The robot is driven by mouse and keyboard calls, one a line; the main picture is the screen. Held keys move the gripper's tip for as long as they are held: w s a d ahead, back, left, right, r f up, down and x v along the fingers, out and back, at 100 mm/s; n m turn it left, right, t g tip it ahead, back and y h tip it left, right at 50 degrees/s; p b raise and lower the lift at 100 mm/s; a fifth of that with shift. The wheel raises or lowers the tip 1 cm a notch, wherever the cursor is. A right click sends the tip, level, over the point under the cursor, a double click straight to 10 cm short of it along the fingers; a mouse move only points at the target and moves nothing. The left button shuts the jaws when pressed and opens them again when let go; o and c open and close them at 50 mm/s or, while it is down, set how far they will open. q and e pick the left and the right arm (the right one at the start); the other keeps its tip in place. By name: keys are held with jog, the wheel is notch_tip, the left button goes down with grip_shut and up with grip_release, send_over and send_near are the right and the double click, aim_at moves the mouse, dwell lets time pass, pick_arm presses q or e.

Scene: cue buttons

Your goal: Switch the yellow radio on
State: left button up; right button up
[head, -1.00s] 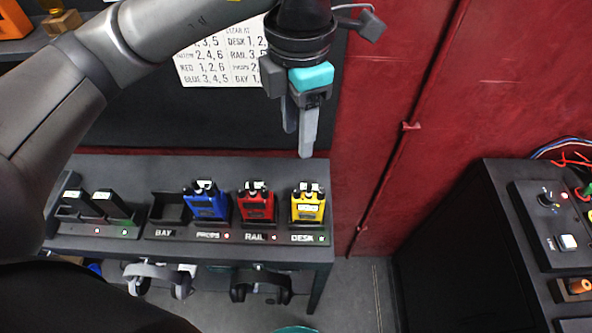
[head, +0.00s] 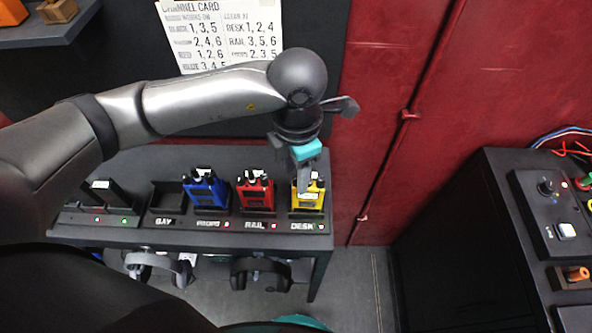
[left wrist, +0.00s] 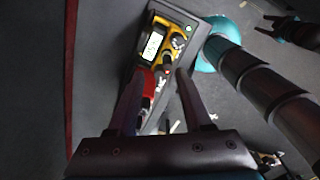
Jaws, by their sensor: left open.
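The yellow radio (head: 308,197) stands upright in the charger slot labelled DESK, at the right end of the bench. In the left wrist view the yellow radio (left wrist: 160,25) shows its top face, with a pale lit-looking display, a round grey knob and a dark stub. My left gripper (head: 303,183) is open and empty, just above and in front of the radio, and hides part of its top. In the left wrist view its fingers (left wrist: 161,75) are apart, pointing towards the radio. I see no clear contact. Whether the radio is on is unclear.
A red radio (head: 254,193) in RAIL and a blue radio (head: 205,192) stand to the left. The BAY slot (head: 168,197) is empty. A channel card (head: 225,35) hangs behind. Headsets (head: 262,272) hang below. A control panel (head: 553,215) is at right.

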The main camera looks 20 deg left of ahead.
pick_arm(q)
jog(key=shift+f, duration=0.3)
grip_shut()
dwell(0.3)
